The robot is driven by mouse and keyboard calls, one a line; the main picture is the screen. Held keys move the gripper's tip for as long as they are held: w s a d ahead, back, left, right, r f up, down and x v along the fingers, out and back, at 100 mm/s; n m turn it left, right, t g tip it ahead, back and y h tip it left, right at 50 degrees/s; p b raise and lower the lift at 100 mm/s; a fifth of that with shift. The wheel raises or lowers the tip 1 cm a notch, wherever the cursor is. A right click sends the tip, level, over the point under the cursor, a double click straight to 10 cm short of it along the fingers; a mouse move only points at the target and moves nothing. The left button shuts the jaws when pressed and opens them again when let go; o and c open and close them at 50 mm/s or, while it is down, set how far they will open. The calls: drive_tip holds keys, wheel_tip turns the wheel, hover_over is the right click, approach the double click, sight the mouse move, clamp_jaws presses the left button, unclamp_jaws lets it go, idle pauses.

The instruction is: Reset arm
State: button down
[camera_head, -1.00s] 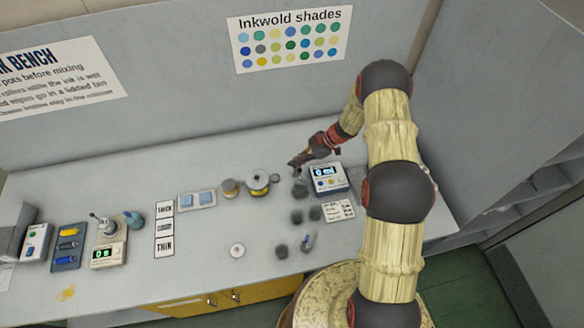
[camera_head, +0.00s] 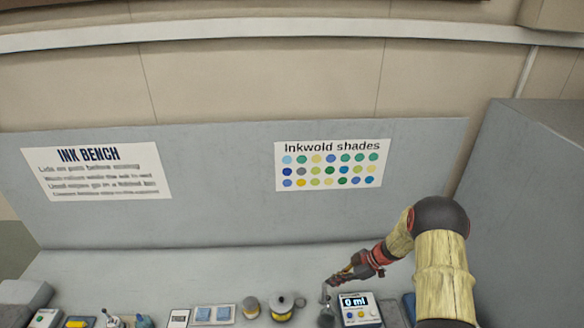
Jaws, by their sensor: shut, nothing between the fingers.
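My arm rises at the right of the head view, with dark round joints and pale yellow links. My gripper (camera_head: 338,281) is at the end of the red and dark wrist, over the back of the bench (camera_head: 180,265). It looks shut and holds nothing. It hangs just left of a white and blue device reading "0 ml" (camera_head: 355,306). A small dark grey thing (camera_head: 326,318) stands below the gripper. Whether they touch I cannot tell.
A yellow-banded pot (camera_head: 282,310) and a smaller lidded pot (camera_head: 251,307) stand left of the gripper. The grey back panel (camera_head: 225,190) carries two posters. A grey side wall (camera_head: 535,200) stands at the right. The bench front is out of view.

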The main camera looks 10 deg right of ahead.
drive_tip(key=w+d+f+m+t+h, duration=0.1)
drive_tip(key=w+d+m+t+h, duration=0.1)
drive_tip(key=w+d+h, duration=0.3)
drive_tip(key=d+f+m+t+h, duration=0.1)
drive_tip(key=d+m+t+h, duration=0.15)
drive_tip(key=d, duration=0.55)
drive_tip(key=s+d+r+m+g+h+b, duration=0.2)
drive_tip(key=s+d+r+m+h+b, duration=0.1)
drive_tip(key=s+r, duration=0.3)
drive_tip(key=s+d+r+m+g+h+b, duration=0.1)
drive_tip(key=s+d+r+m+h+b, duration=0.1)
drive_tip(key=s+r+m+b, duration=0.25)
drive_tip(key=s+a+r+m+t+y+b, duration=0.1)
drive_tip(key=s+a+r+y+b, duration=0.1)
drive_tip(key=s+a+b, duration=0.7)
drive_tip(key=s+a+r+m+t+y+b, duration=0.1)
drive_tip(key=s+a+r+b, duration=0.3)
drive_tip(key=s+a+b, duration=0.6)
drive_tip(key=s+a+m+y, duration=0.1)
drive_tip(key=s+a, duration=0.4)
drive_tip(key=s, duration=0.5)
drive_tip(key=shift+s, duration=0.15)
